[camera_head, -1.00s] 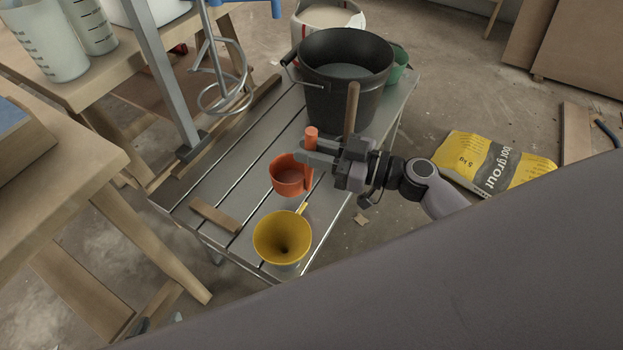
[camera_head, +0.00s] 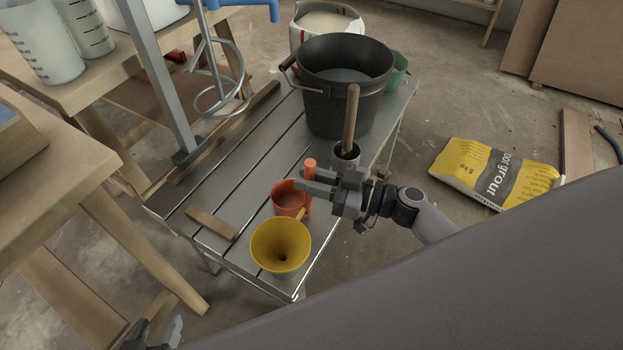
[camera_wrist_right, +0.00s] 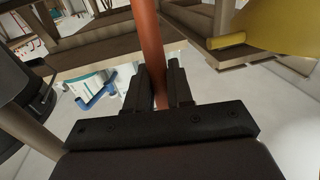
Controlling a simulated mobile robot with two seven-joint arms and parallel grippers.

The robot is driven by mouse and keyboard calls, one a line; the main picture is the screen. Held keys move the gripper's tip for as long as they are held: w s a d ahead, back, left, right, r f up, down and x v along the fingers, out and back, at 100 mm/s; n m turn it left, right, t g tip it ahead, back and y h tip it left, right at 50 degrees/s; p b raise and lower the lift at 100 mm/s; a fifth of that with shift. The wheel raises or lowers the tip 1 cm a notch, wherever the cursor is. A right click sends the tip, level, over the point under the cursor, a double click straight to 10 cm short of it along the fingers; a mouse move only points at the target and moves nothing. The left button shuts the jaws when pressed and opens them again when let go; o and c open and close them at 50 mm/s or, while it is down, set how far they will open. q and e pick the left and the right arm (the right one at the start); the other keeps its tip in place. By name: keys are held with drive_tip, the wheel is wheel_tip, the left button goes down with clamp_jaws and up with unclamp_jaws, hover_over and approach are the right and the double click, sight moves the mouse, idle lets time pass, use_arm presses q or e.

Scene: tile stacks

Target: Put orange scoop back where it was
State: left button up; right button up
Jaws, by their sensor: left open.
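The orange scoop (camera_head: 288,200) is at the front part of the slatted grey platform (camera_head: 240,170), just behind the yellow funnel (camera_head: 280,243). My right gripper (camera_head: 312,183) is shut on its upright handle, which also shows between the fingers in the right wrist view (camera_wrist_right: 150,50). The scoop's cup looks upright. Its underside is hidden by the funnel, so I cannot tell whether it touches the platform. My left gripper (camera_head: 152,332) shows at the bottom left edge, open and away from the platform.
A black bucket (camera_head: 342,100) stands behind the scoop. A grey container (camera_head: 346,155) with a wooden handle (camera_head: 351,115) is close behind my right gripper. A wood strip (camera_head: 212,222) lies left of the funnel. A metal mixer (camera_head: 215,90) stands at the left. The platform's middle-left is clear.

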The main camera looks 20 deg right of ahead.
drive_tip(key=o, duration=0.4)
use_arm(q)
drive_tip(key=shift+w+r, duration=0.1)
drive_tip(key=shift+r, duration=0.15)
drive_tip(key=shift+r, duration=0.1)
use_arm(e)
drive_tip(key=shift+r, duration=0.1)
drive_tip(key=shift+r+p, duration=0.2)
drive_tip(key=shift+p, duration=0.25)
use_arm(q)
drive_tip(key=shift+d+b, duration=0.25)
drive_tip(key=shift+b, duration=0.45)
use_arm(e)
drive_tip(key=v, duration=1.2)
drive_tip(key=shift+f, duration=0.15)
